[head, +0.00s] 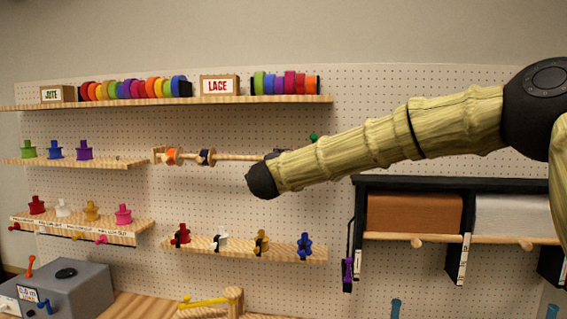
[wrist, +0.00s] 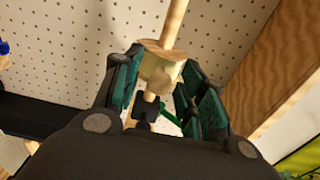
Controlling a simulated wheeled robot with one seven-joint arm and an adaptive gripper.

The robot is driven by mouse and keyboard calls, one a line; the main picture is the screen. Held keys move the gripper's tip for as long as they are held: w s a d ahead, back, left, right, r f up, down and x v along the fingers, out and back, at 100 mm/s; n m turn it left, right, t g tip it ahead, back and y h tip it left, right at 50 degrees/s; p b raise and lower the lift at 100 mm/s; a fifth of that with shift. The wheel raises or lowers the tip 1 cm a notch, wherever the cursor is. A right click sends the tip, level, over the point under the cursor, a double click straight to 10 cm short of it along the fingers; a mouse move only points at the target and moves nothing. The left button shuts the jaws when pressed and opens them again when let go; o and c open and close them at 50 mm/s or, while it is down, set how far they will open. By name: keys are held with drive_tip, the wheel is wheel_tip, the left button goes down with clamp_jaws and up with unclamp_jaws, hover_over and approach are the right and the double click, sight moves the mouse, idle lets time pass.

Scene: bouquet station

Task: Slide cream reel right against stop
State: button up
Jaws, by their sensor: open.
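In the wrist view, my gripper (wrist: 165,85) is open, with dark fingers and teal pads on both sides of a pale cream-coloured cylinder (wrist: 165,62). The cylinder sits on a light wooden rod (wrist: 174,22) and has a rounded knob at its near end. I cannot tell whether it is the cream reel or the rod's end piece, or whether a pad touches it. In the head view, the rod (head: 235,157) carries an orange reel (head: 171,156) and a dark navy reel (head: 206,157). My arm hides the rod's right part and my gripper there.
A shelf of colourful rolls (head: 150,101) runs above the rod, and a lower shelf (head: 235,249) holds several small spools. A black rack (head: 455,183) stands to the right. In the wrist view, a wooden board (wrist: 285,70) lies close on the right.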

drive_tip(key=shift+c, duration=0.5)
clamp_jaws()
drive_tip(key=d, duration=0.1)
drive_tip(key=d+b, duration=0.1)
drive_tip(key=d, duration=0.1)
drive_tip(key=d+b, duration=0.1)
drive_tip(key=shift+s+d+f, duration=0.1)
drive_tip(key=shift+s+d, duration=0.25)
drive_tip(key=shift+s, duration=0.05)
drive_tip(key=shift+o, duration=0.5)
unclamp_jaws()
drive_tip(key=shift+d, duration=0.1)
drive_tip(key=shift+s, duration=0.1)
